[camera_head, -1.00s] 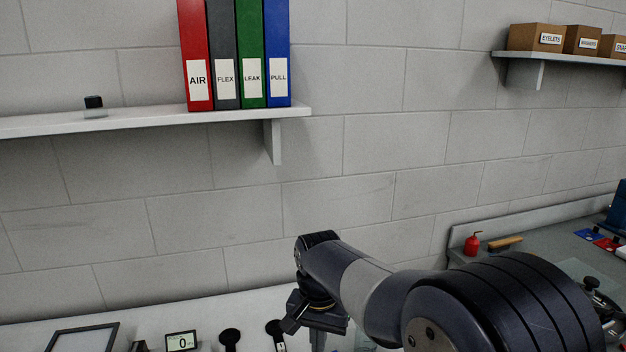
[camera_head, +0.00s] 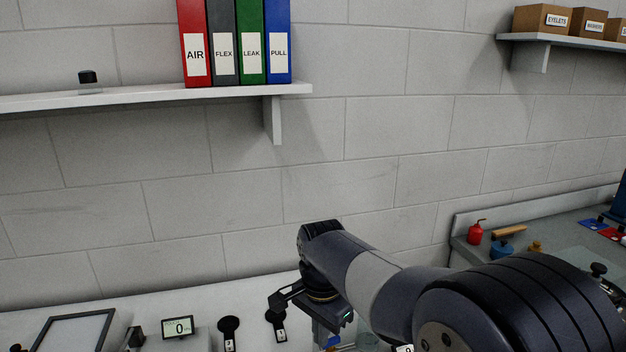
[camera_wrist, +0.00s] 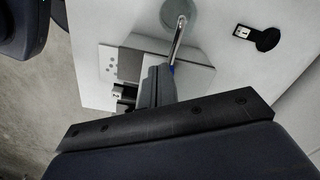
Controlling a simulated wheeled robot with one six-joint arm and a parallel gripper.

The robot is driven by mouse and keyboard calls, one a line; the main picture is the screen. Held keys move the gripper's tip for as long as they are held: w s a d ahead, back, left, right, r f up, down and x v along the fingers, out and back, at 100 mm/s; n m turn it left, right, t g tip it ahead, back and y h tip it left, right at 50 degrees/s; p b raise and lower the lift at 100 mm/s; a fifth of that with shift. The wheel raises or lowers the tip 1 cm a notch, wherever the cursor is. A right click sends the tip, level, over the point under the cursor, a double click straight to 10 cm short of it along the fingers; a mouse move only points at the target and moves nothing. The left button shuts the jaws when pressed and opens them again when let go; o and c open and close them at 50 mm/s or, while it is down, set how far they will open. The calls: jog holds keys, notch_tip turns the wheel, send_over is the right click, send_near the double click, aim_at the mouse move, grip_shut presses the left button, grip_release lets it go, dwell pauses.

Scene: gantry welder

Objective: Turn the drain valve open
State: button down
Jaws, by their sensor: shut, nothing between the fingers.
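I cannot pick out the drain valve with certainty in either view.
Black paddle-shaped items (camera_head: 228,328) and a small display reading 0 (camera_head: 178,327) are on the bench, beside a black frame (camera_head: 75,325). Binders stand on a wall shelf (camera_head: 130,97).

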jog(key=shift+f+b, duration=0.5)
jog(key=shift+f, duration=1.2)
jog(key=shift+w+d, duration=0.2)
jog(key=shift+w, duration=0.05)
jog(key=shift+w+a+p, duration=0.1)
jog(key=shift+p, duration=0.75)
jog(key=shift+a, duration=0.1)
notch_tip(320, 180, up, 6)
jog(key=p, duration=0.5)
jog(key=shift+s+a, duration=0.15)
jog(key=shift+s, duration=0.15)
